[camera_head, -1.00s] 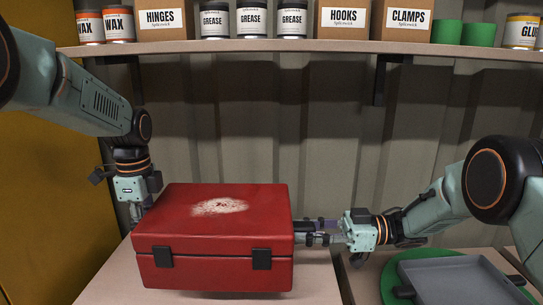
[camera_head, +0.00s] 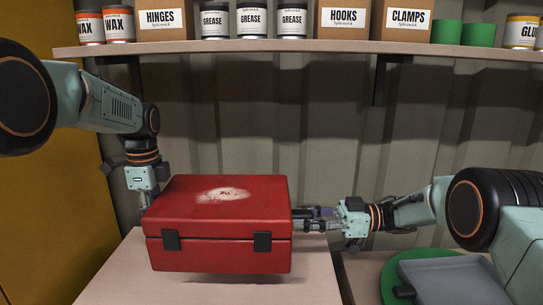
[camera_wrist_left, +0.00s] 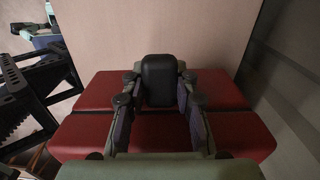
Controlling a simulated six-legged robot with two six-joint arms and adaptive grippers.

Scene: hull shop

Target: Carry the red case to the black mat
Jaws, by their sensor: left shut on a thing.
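The red case (camera_head: 217,225) has a pale worn patch on its lid and two black latches in front. It is level and clear of the bench, with a shadow below. My left gripper (camera_head: 146,200) is shut on its left side; in the left wrist view its fingers (camera_wrist_left: 160,110) flank a black part on the red case (camera_wrist_left: 90,95). My right gripper (camera_head: 308,219) is at the case's right side, its fingers reaching to a dark part there; it appears to hold the case. The fingertips are partly hidden. No black mat shows.
The pale bench (camera_head: 115,280) below the case looks bare. To the right, a grey tray (camera_head: 455,278) lies on a round green mat (camera_head: 392,285). A shelf (camera_head: 300,46) with cans and boxes runs above, in front of a ribbed wall (camera_head: 260,130).

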